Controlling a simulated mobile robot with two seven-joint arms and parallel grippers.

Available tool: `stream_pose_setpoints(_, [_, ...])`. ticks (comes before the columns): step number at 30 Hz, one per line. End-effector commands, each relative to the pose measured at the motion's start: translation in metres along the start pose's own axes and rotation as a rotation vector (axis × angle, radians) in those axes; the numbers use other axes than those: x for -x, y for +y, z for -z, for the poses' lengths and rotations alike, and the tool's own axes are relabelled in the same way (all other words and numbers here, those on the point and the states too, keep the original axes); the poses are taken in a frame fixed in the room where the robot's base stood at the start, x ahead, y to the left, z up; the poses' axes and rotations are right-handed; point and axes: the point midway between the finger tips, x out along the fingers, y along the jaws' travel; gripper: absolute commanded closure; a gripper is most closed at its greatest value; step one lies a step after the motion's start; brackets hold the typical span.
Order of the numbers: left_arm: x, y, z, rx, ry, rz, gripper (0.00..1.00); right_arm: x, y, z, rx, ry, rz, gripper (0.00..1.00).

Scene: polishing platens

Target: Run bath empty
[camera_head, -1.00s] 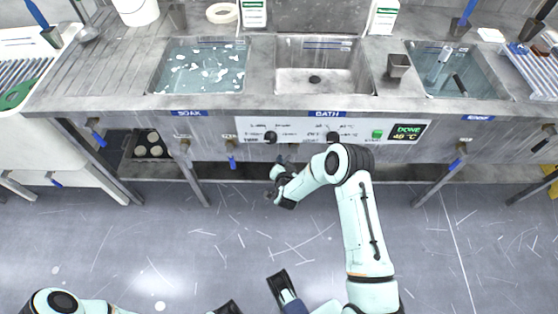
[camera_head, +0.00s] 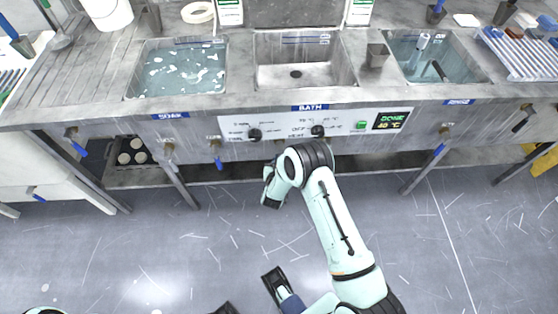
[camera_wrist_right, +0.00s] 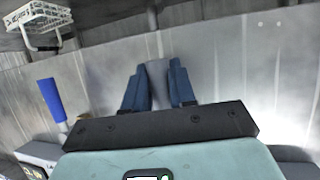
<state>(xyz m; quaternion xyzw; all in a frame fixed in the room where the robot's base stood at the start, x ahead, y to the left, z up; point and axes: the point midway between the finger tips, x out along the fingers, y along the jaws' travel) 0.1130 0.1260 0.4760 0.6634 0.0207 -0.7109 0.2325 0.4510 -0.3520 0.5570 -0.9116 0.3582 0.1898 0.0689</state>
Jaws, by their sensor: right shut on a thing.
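The bath basin (camera_head: 270,75) sits mid-bench behind a "BATH" label. It shows a bare grey floor and a dark drain hole, with no water I can make out. The control panel (camera_head: 345,124) below has knobs, a green button and a display reading "DONE". My right gripper (camera_wrist_right: 158,85) is below the panel, its fingers hidden by my arm in the head view. In the wrist view its blue fingers close on a grey piece (camera_wrist_right: 157,75), whose identity is unclear. A blue valve handle (camera_wrist_right: 53,101) stands left of it. My left gripper (camera_head: 250,294) is open and empty over the floor.
The soak basin (camera_head: 133,90) at left holds water with white flakes; the rinse basin (camera_head: 483,72) at right holds water and tools. Blue-handled valves (camera_head: 218,164) hang under the bench edge. A dark tray (camera_head: 119,153) sits on the lower shelf. The floor in front is clear.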

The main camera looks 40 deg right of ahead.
Motion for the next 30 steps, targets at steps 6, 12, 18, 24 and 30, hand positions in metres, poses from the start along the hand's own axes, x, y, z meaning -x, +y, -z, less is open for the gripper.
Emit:
stream_pose_setpoints(6, [0.0, 0.0, 0.0, 0.0, 0.001, 0.0, 0.57, 0.0, 0.001, 0.001, 0.007, 0.004, -0.004, 1.0])
stream_pose_setpoints(12, [0.0, 0.0, 0.0, 0.0, 0.001, 0.0, 0.57, -0.001, 0.002, 0.001, 0.007, 0.004, -0.004, 0.59])
stream_pose_setpoints(18, [0.0, 0.0, 0.0, 0.0, 0.001, 0.0, 0.57, 0.0, 0.001, 0.0, 0.005, 0.002, -0.003, 0.54])
stream_pose_setpoints(24, [0.001, 0.0, -0.001, 0.0, -0.002, 0.0, 0.57, 0.005, 0.0, 0.0, 0.005, 0.001, -0.001, 0.54])
stream_pose_setpoints(30, [0.007, 0.002, -0.007, -0.001, -0.018, 0.0, 0.57, 0.038, -0.001, 0.002, 0.006, 0.0, 0.002, 0.54])
